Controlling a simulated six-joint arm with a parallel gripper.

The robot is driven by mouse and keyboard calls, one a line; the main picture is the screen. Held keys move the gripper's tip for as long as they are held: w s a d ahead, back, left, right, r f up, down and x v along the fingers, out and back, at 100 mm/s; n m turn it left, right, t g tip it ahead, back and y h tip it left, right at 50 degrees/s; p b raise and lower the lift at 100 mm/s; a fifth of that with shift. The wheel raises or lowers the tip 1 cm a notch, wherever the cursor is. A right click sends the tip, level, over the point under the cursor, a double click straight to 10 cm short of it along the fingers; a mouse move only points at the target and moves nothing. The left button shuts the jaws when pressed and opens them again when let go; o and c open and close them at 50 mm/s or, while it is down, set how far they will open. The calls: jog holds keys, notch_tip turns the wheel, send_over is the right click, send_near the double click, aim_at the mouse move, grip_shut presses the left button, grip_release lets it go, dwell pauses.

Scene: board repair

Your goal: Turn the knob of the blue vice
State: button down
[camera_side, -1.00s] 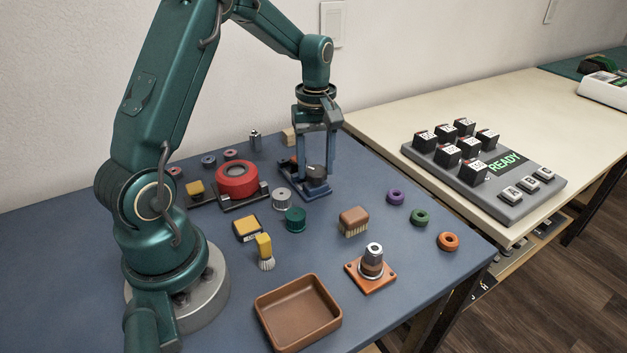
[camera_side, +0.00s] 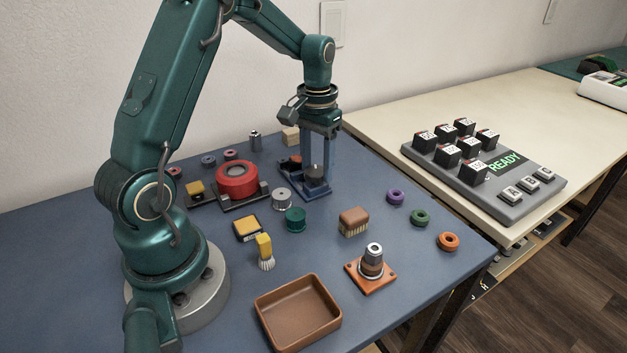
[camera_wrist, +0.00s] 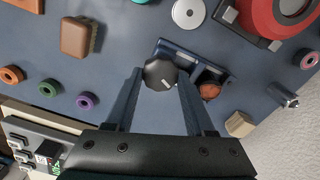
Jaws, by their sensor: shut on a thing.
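The blue vice (camera_side: 318,190) stands on the blue table near its back edge; it also shows in the wrist view (camera_wrist: 190,50). Its dark round knob (camera_wrist: 160,74) has a small light mark on top. My gripper (camera_side: 316,172) points down over the vice and is shut on the knob, with one finger on each side of it. A reddish-brown round piece (camera_wrist: 209,91) sits in the vice beside the knob. In the side view the fingers partly hide the vice.
A red round spool (camera_side: 237,180) on a dark stand is left of the vice. A silver cylinder (camera_side: 282,199) and a green one (camera_side: 296,219) stand close in front. A wooden block (camera_side: 290,136) is just behind. Purple, green and orange rings lie to the right.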

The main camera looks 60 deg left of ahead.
aim_at(318, 170)
jog(key=m, duration=0.5)
jog(key=shift+m, duration=0.3)
jog(key=m, duration=0.5)
jog(key=shift+d+m, duration=0.1)
jog(key=shift+m, duration=0.2)
jog(key=shift+c, duration=1.3)
grip_release()
jog(key=shift+r, duration=0.15)
jog(key=shift+r, duration=2.5)
